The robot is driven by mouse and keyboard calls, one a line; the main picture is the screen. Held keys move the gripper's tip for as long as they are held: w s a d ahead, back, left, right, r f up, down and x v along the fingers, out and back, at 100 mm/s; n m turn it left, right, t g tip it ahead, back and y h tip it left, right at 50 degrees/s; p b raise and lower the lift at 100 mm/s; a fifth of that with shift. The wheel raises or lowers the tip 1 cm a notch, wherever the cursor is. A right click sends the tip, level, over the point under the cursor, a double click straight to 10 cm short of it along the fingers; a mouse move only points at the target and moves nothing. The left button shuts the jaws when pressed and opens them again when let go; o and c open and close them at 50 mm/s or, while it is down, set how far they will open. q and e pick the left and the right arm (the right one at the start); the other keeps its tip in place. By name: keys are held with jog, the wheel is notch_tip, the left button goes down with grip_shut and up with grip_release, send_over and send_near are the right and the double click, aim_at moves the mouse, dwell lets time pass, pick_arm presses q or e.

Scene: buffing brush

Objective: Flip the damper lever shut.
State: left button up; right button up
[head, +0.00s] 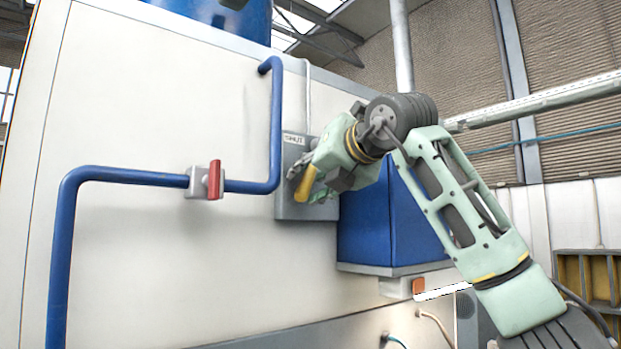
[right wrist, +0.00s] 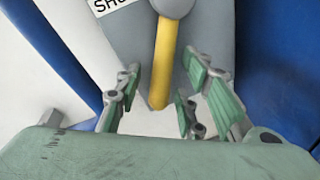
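The damper lever (head: 305,184) is a yellow bar on a grey plate (head: 290,210) fixed to the white cabinet wall. A label reading SHUT (head: 293,139) is at the plate's upper left. My right gripper (head: 312,177) is at the plate, its hand hiding the lever's pivot end in the head view. In the right wrist view the lever (right wrist: 163,65) hangs from a round grey hub (right wrist: 172,6), its free end between the spread fingers of my right gripper (right wrist: 163,80). Gaps show on both sides, so the gripper is open. My left gripper is out of view.
A blue pipe (head: 276,110) runs left of the plate, with a red-handled valve (head: 214,180) lower down. A blue box (head: 375,225) juts out right of and below the plate. The wall between pipe and plate is bare.

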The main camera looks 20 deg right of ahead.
jog(key=v, duration=1.2)
